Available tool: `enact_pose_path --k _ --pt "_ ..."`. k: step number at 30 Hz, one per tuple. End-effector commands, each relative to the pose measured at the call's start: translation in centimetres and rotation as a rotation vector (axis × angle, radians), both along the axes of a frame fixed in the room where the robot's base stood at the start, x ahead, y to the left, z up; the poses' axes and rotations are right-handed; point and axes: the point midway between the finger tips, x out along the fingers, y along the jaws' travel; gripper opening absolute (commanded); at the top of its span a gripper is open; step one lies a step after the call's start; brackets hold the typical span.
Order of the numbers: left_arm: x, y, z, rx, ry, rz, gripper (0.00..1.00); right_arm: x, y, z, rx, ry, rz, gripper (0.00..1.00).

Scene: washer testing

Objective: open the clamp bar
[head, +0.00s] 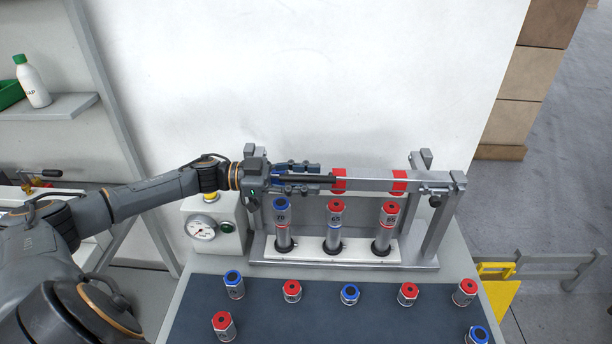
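The clamp bar (368,183) lies level across the test fixture, above three upright cylinders. It has a dark handle section on its left and a bright rod on its right, with red pads (399,182) on it. Its right end meets the right post of the fixture. My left gripper (312,179) reaches in from the left at the bar's left part, with one finger above and one below the dark handle. I cannot tell whether the fingers press on it. The gripper hides the bar's left end. My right gripper is not in view.
The cylinders (335,233) have one blue and two red caps. A pressure gauge (202,228) sits on a box to the left. Several loose red and blue capped parts (350,294) stand on the dark mat (290,325) in front. A white wall (330,80) rises behind.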

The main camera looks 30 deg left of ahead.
Motion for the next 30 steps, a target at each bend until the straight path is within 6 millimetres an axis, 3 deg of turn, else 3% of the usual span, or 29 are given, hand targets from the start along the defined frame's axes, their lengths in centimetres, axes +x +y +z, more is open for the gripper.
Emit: enact_pose_path --k 4,10,30 --pt "-0.02 0.01 -0.04 0.000 0.000 0.000 0.39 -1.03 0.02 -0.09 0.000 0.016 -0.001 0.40" --pt "-0.03 0.03 -0.06 -0.001 0.001 0.000 0.00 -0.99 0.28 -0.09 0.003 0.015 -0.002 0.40" --pt "0.19 0.88 0.74 0.000 -0.002 0.001 0.00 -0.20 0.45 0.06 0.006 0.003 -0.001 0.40"
